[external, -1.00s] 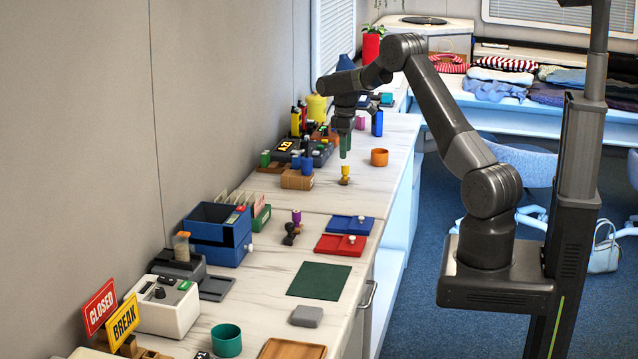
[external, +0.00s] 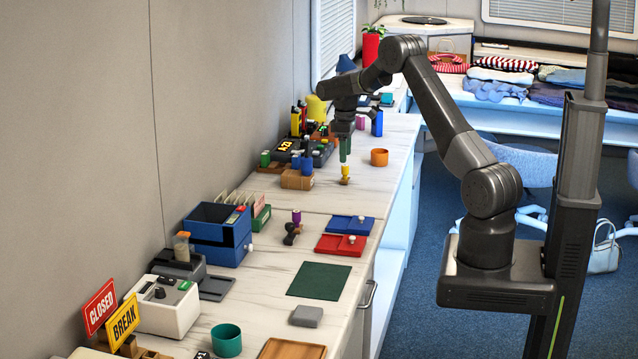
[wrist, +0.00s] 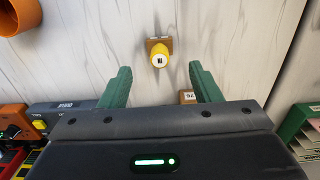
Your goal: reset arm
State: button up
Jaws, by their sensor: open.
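My gripper (external: 344,150) hangs from my arm above the far part of the white counter (external: 335,190), its green fingers pointing down. In the wrist view its two green fingers (wrist: 158,86) are spread apart with nothing between them. A small yellow-topped stamp (external: 345,174) stands on the counter just below and beside the fingers. In the wrist view the yellow stamp (wrist: 158,54) lies ahead of the fingertips, apart from them.
An orange cup (external: 379,157) stands right of the gripper. Red (external: 341,245) and blue (external: 350,224) trays lie nearer. Bare counter surrounds the stamp.

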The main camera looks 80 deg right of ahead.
aim_at(345, 176)
notch_tip(345, 176, down, 8)
jog(key=shift+f, duration=0.1)
jog(key=shift+r, duration=2.1)
jog(key=shift+f, duration=0.1)
